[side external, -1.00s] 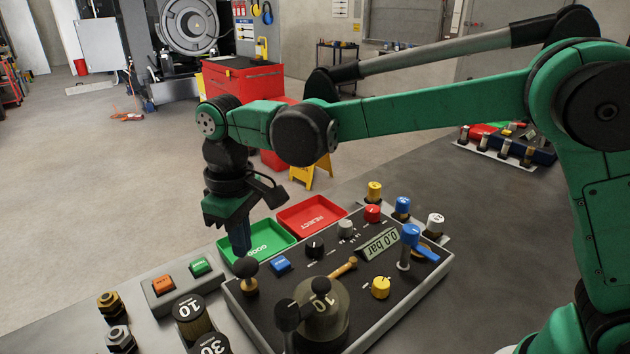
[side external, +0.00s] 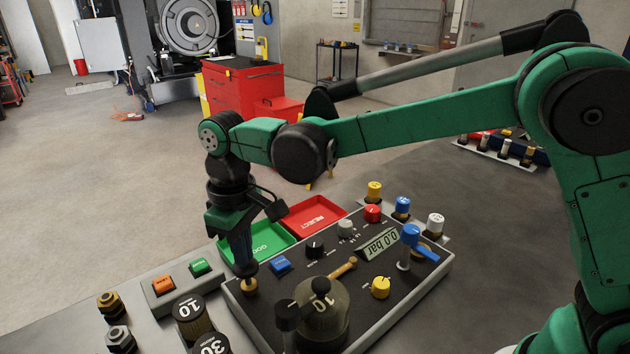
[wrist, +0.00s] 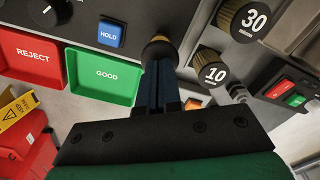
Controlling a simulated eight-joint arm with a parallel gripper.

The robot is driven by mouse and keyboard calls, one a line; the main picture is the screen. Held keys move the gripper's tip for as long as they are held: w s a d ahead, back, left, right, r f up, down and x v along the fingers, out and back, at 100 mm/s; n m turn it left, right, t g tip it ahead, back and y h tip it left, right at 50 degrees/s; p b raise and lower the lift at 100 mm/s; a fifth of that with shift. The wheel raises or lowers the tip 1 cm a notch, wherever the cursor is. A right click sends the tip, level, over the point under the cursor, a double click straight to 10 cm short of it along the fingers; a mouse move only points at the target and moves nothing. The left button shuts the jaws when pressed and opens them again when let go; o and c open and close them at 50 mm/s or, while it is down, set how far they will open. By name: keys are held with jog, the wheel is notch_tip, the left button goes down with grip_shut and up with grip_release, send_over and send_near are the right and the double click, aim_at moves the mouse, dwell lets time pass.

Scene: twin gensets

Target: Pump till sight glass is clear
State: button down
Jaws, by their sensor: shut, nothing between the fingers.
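A black ball knob (side external: 246,270) on a brass collar (side external: 249,287) stands at the near left corner of the dark control panel (side external: 262,313). My gripper (side external: 245,264) is shut and points down, its fingertips at the top of the knob and apparently touching it. In the wrist view the shut fingers (wrist: 157,68) hide most of the knob, and its brass collar (wrist: 160,40) shows just beyond the tips. The panel display (side external: 380,243) reads 0.0 bar. I cannot pick out the sight glass with certainty.
Beside the knob are a blue HOLD button (side external: 280,264) and a green GOOD tray (side external: 272,243), with a red REJECT tray (side external: 315,215) beyond. A weight marked 10 (side external: 188,308) and an orange button (side external: 163,284) lie left. A black-topped lever (side external: 287,316) rises in front.

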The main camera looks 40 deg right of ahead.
jog(key=shift+f, duration=1.2)
jog(key=shift+r, duration=1.65)
jog(key=shift+f, duration=1.65)
jog(key=shift+r, duration=1.65)
jog(key=shift+f, duration=0.1)
jog(key=shift+r, duration=1.5)
